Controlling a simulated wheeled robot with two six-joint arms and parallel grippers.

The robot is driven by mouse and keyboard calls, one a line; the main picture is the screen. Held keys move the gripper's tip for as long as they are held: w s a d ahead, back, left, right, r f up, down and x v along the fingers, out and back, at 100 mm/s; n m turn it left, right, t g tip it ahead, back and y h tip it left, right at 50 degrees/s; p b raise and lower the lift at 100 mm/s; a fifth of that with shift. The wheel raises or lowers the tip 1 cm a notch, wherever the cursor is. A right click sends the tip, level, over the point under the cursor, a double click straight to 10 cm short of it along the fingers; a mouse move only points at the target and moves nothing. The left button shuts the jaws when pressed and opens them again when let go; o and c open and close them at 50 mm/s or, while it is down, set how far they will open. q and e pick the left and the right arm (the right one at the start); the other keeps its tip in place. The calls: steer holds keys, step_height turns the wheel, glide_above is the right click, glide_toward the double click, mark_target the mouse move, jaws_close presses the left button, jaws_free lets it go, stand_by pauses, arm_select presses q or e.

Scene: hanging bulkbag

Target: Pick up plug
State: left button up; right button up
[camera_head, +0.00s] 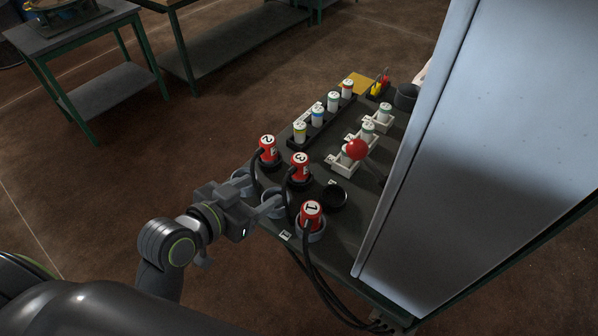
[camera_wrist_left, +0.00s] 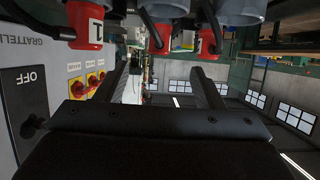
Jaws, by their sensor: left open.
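Three red plugs with white number labels and dark cables are on the dark table. Plug 1 (camera_head: 311,211) sits in a grey ring holder at the near edge. Plug 3 (camera_head: 300,166) and plug 2 (camera_head: 268,146) stand farther back in dark bases. My left gripper (camera_head: 260,198) is at the table's near left edge, left of plug 1, with its fingers apart and nothing seen between them. In the left wrist view the open fingers (camera_wrist_left: 160,82) point toward the plugs; plug 1 (camera_wrist_left: 86,24) is at the upper left. My right gripper is not in view.
Grey ring holders (camera_head: 238,176) line the table's near edge beside my gripper. A red ball knob (camera_head: 356,149), a black round socket (camera_head: 334,195) and several labelled cylinders (camera_head: 317,116) stand farther back. A large grey cabinet (camera_head: 480,170) blocks the right.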

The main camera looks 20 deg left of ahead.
mark_target(287, 175)
arm_select(q)
steer(key=p+x, duration=0.1)
steer(key=x, duration=0.8)
steer(key=shift+w+d+f+p, duration=0.2)
steer(key=shift+w+p, duration=0.1)
steer(key=shift+p, duration=0.1)
steer(key=shift+p+x, duration=0.6)
steer(key=shift+x, duration=1.6)
steer(key=shift+w+d+f, duration=0.2)
steer(key=shift+w+f, duration=0.1)
steer(key=shift+w, duration=0.25)
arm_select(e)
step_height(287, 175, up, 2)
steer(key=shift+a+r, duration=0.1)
